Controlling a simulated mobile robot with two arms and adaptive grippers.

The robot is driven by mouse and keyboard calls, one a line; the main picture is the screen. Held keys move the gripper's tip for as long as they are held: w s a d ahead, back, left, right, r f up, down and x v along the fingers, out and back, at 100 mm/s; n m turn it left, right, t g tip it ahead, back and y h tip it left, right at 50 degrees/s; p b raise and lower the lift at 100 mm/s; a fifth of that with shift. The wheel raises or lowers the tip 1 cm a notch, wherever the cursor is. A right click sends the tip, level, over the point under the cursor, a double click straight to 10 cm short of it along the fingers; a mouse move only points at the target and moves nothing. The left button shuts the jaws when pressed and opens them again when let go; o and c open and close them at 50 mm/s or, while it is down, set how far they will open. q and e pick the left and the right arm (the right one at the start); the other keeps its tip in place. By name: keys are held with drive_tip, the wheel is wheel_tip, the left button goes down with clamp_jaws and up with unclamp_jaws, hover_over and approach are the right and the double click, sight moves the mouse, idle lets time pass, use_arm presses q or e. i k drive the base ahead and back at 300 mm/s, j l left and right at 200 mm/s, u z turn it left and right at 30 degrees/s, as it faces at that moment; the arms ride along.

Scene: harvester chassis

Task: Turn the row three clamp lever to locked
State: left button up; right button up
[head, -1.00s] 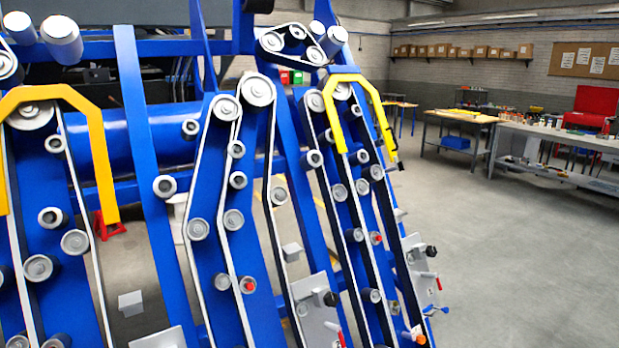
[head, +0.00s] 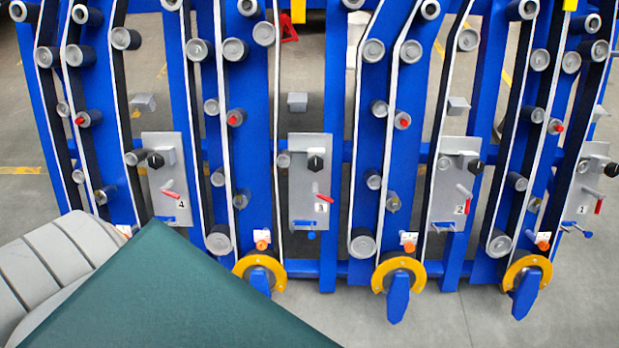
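The row three plate (head: 300,205) is a grey panel between blue frame rails, left of the middle of the head view, with a number that looks like 3. It carries a black knob (head: 316,163) at the top. A small lever with a red handle (head: 323,198) sits below the knob, tilted slightly down to the right. A small blue part (head: 304,223) is at the bottom edge. Which of these is the clamp lever is not marked legibly. Neither of my grippers is in view.
Similar plates stand to the left, marked 4 (head: 160,200), and to the right, marked 2 (head: 440,208) and 1 (head: 575,210). Yellow rings with blue pointed ends (head: 398,285) protrude low at the front. Bare grey floor (head: 440,325) lies in front.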

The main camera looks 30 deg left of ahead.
sight(324, 198)
drive_tip(key=u, duration=1)
